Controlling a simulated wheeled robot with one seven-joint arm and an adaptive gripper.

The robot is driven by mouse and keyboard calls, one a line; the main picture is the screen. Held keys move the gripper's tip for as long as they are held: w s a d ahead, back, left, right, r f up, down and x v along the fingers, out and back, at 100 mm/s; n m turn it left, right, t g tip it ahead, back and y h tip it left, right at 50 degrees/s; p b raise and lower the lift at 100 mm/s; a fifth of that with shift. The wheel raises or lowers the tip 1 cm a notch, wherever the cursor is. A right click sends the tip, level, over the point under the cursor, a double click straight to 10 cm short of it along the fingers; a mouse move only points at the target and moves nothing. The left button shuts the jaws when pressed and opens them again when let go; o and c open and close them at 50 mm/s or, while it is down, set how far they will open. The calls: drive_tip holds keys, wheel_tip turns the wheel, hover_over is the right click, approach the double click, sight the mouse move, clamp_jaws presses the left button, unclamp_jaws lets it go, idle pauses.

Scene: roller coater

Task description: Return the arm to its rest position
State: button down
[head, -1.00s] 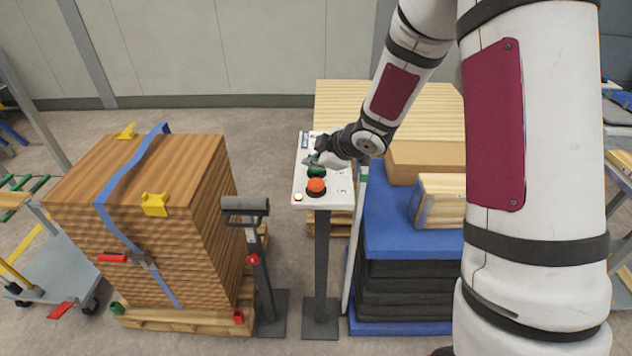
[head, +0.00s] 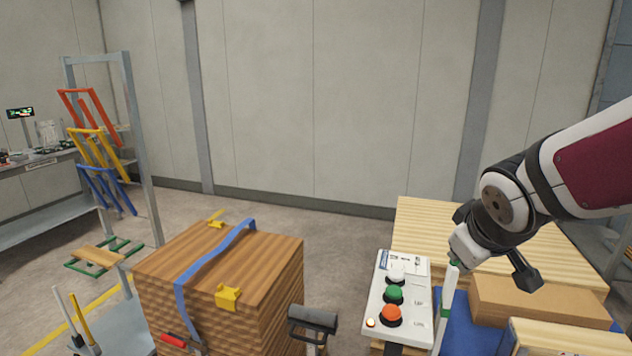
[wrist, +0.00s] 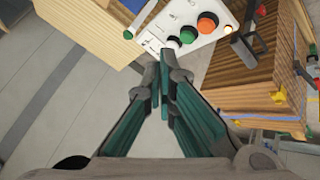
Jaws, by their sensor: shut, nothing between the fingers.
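My gripper (head: 456,264) is at the right in the head view, beside and above the right edge of the white control panel (head: 380,322). My arm reaches in from the right edge, bent at the wrist. In the wrist view my gripper (wrist: 162,58) shows its teal fingers close together with nothing between them. The panel also shows in the wrist view (wrist: 172,22), beyond the fingertips. It carries a white button (head: 397,274), a green button (head: 394,294) and an orange button (head: 391,314). My gripper is apart from these buttons.
A strapped wooden stack (head: 270,270) stands left of the panel, with a dark padded post (head: 313,319) between them. Pale boards (head: 430,225) and a brown box (head: 540,302) lie near my arm at the right. A grey rack (head: 140,150) stands far left. Floor behind the stack is clear.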

drive_tip(key=s+a+r+m+g+y, duration=0.1)
drive_tip(key=s+a+m, duration=0.1)
drive_tip(key=s, duration=0.7)
drive_tip(key=s+a+r+m+g+y, duration=0.1)
drive_tip(key=s+a+m, duration=0.1)
drive_tip(key=s, duration=0.8)
drive_tip(key=shift+s+a+r+m, duration=0.3)
drive_tip(key=shift+a+m, duration=0.1)
drive_tip(key=shift+a, duration=0.4)
